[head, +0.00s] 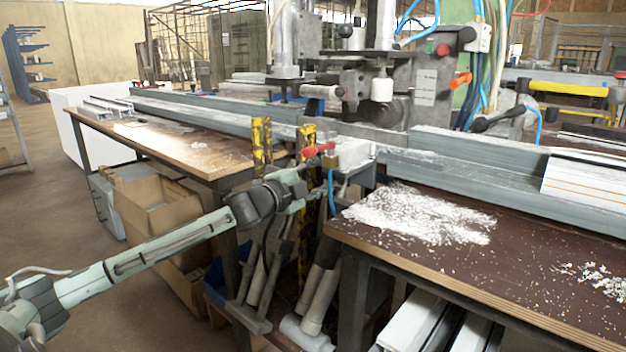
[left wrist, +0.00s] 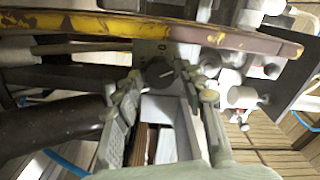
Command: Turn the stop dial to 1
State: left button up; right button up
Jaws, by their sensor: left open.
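A dark round knob, which looks like the stop dial (left wrist: 158,73), sits on a grey plate in the left wrist view. It lies between the fingertips of my left gripper (left wrist: 160,84). The fingers are open, one on each side of it. I cannot tell whether either touches it. Its markings and pointer are too small to read. In the head view my left gripper (head: 306,182) reaches in at the clamp below the grey block (head: 350,154), beside the yellow posts. The dial cannot be made out there. My right gripper is not in view.
Worn yellow posts (head: 262,142) stand close to my gripper, with a red lever (head: 319,149) above it. A blue hose (head: 331,190) hangs just right. The brown table (head: 420,270) with white shavings is at right; cardboard boxes (head: 150,210) stand behind my arm.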

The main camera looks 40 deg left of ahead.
pick_arm(q)
jog(key=s, duration=1.1)
jog(key=shift+s+a, duration=0.4)
jog(key=shift+a, duration=0.05)
jog(key=s+a+f+n+g+y+p, duration=0.1)
jog(key=s+f+n+g+y, duration=0.3)
jog(key=f, duration=0.8)
jog(key=s+a+f+n+g+y+p, duration=0.1)
jog(key=s+f+n+g, duration=0.3)
jog(key=f, duration=0.9)
jog(key=s+d+f+n+g+h+p, duration=0.2)
jog(key=s+d+f+n+g, duration=0.3)
jog(key=s+d+f, duration=1.1)
jog(key=s+d+g, duration=0.1)
jog(key=d+g, duration=0.1)
jog(key=d, duration=0.1)
jog(key=shift+s+f+n, duration=0.15)
jog(key=shift+n, duration=0.15)
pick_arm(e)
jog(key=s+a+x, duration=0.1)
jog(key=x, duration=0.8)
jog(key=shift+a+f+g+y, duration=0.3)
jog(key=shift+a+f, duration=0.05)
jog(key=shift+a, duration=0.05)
